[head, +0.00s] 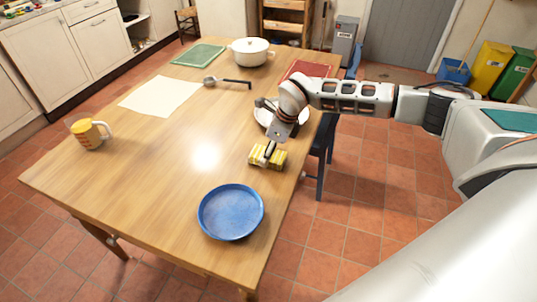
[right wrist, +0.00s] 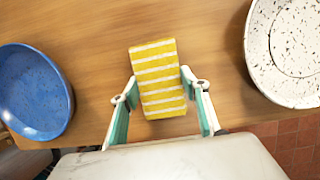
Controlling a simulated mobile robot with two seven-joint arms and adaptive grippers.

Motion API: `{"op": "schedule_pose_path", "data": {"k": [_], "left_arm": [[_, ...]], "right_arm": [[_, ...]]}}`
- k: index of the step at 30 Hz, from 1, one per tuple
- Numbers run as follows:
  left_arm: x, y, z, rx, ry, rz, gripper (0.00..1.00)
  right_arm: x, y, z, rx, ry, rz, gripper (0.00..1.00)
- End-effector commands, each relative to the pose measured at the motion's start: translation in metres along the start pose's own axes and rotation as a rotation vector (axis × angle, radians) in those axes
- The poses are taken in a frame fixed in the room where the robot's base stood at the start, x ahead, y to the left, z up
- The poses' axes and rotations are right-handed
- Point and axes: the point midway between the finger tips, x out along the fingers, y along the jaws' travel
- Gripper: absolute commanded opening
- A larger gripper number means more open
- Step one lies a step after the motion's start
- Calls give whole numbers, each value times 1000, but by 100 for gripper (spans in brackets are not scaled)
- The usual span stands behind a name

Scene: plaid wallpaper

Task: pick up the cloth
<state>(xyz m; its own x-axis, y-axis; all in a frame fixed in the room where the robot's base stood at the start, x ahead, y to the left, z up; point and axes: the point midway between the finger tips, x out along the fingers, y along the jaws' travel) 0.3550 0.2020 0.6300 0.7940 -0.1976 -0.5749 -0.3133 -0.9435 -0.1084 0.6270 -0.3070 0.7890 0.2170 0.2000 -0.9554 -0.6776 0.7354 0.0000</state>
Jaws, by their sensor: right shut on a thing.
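The cloth (head: 262,159) is a folded yellow and white striped block near the right edge of the wooden table. It also shows in the right wrist view (right wrist: 158,75), upright in the picture with its stripes running across. My right gripper (head: 270,151) comes down on it from above. In the right wrist view the gripper's two fingers (right wrist: 160,86) press on the left and right sides of the cloth, shut on it. I cannot tell whether the cloth is clear of the table. My left gripper is not in view.
A blue plate (head: 231,211) lies in front of the cloth, and a speckled plate (right wrist: 290,50) lies behind it. The table's middle is clear.

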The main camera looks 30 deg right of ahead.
Motion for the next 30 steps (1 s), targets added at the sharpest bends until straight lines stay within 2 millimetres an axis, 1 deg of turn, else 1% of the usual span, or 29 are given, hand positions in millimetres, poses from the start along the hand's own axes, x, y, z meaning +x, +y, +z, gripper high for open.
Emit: {"op": "schedule_pose_path", "data": {"k": [5,8,11,18,21,24,27,30], "left_arm": [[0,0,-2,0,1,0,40],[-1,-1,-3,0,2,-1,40],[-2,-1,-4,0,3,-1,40],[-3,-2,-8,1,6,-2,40],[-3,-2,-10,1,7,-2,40],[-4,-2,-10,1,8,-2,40],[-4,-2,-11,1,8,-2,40],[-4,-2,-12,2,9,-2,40]], "right_arm": [[-12,-1,4,0,-2,-1,24],[-27,-1,9,-1,-4,-3,24],[-46,-1,16,-2,-5,-4,24],[-111,-1,36,-2,-6,-4,24],[-135,-1,43,-1,-4,-4,24],[-156,-1,49,0,-4,-3,24],[-171,0,54,-1,-3,-2,24],[-181,0,56,0,-1,-1,24]]}}
